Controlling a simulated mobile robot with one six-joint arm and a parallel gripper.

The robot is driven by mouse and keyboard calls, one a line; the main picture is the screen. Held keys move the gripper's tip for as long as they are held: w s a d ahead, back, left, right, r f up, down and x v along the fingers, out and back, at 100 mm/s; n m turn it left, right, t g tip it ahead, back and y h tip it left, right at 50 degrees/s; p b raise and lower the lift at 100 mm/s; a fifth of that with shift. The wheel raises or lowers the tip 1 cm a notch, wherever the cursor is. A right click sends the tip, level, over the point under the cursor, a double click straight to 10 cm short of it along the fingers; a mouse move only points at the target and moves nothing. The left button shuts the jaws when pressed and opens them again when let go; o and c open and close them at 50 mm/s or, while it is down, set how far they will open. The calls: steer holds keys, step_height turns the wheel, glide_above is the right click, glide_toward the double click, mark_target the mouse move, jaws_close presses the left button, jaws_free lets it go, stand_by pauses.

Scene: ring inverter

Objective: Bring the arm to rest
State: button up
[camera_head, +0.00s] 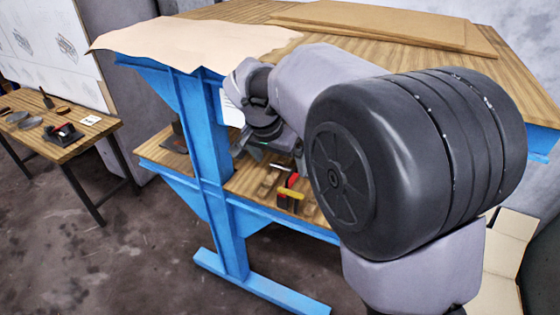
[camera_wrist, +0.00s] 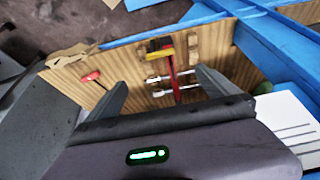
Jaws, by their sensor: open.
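My gripper (camera_wrist: 162,82) is open in the wrist view, its two dark fingers apart with nothing held between them. In the head view my gripper (camera_head: 266,146) is small and partly hidden by my own arm. It is low, near the lower shelf (camera_head: 240,187) of the blue-framed workbench, below the bench top. Tools lie beyond the fingers: a red and yellow tool (camera_wrist: 168,62), also in the head view (camera_head: 290,192), and silver metal tools (camera_wrist: 172,91). I cannot tell whether the fingers touch anything.
The wooden bench top (camera_head: 236,12) overhangs the shelf. A blue post (camera_head: 205,130) stands left of my gripper, and a blue beam (camera_wrist: 268,45) crosses the wrist view's right. A tan sheet (camera_head: 185,42) hangs over the bench edge. A side table (camera_head: 75,145) holds tools; floor between is clear.

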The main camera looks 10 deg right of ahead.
steer(key=s+d+r+n+y, duration=0.15)
steer(key=s+r, duration=0.35)
steer(key=s, duration=0.8)
steer(key=s+a+f+n+t+y, duration=0.1)
steer(key=s+f+t+y, duration=0.1)
steer(key=s, duration=1.3)
steer(key=shift+s+a+f+y, duration=0.2)
steer(key=shift+s+y, duration=0.2)
steer(key=shift+y, duration=0.15)
steer(key=shift+n, duration=0.25)
